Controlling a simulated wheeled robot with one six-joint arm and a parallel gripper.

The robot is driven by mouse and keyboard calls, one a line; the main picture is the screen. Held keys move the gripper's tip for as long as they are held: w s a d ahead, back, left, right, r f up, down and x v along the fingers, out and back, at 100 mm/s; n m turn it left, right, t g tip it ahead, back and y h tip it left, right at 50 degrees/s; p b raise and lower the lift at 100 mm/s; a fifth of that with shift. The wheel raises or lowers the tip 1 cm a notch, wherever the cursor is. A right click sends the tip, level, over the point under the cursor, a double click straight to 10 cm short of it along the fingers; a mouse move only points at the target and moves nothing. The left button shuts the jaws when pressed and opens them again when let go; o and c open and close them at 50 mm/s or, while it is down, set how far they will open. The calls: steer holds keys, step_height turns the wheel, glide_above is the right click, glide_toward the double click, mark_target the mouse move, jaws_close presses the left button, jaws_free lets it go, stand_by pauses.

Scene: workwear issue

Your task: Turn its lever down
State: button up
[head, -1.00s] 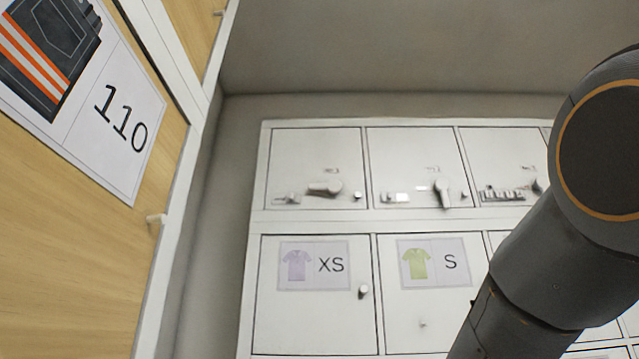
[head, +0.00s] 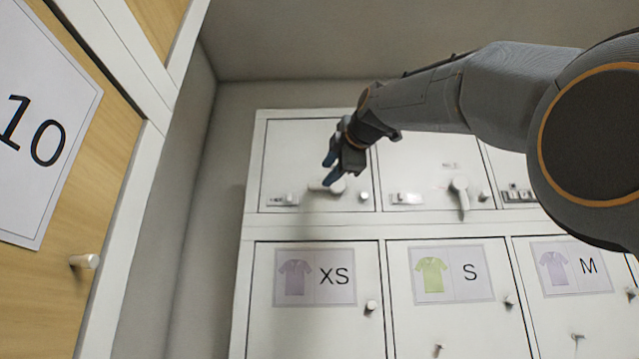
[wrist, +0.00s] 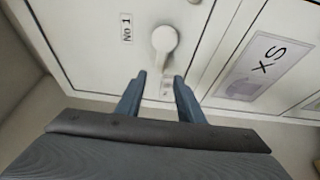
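The white lever (head: 318,186) sits on the top-left locker door (head: 285,155). In the head view it lies about level, pointing left, partly behind my fingers. In the wrist view the lever (wrist: 164,42) shows its round hub, with its arm running toward my fingertips. My gripper (head: 330,171) is in front of this door at the lever. In the wrist view my gripper (wrist: 159,82) is open, its two blue fingers apart, with the lever's free end just ahead of the gap between them. I cannot tell whether either finger touches it.
A second lever (head: 460,190) on the neighbouring door hangs down. A small knob (head: 364,195) is right of the first lever. XS (head: 315,277), S and M doors are below. A wooden cabinet (head: 95,170) with a knob stands close on the left.

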mark_target(318, 185)
steer(key=p+x, duration=0.4)
steer(key=x, duration=0.2)
steer(key=shift+w+d+r, duration=0.1)
steer(key=shift+w, duration=0.1)
steer(key=shift+w+a, duration=0.3)
steer(key=shift+w, duration=0.25)
jaws_close()
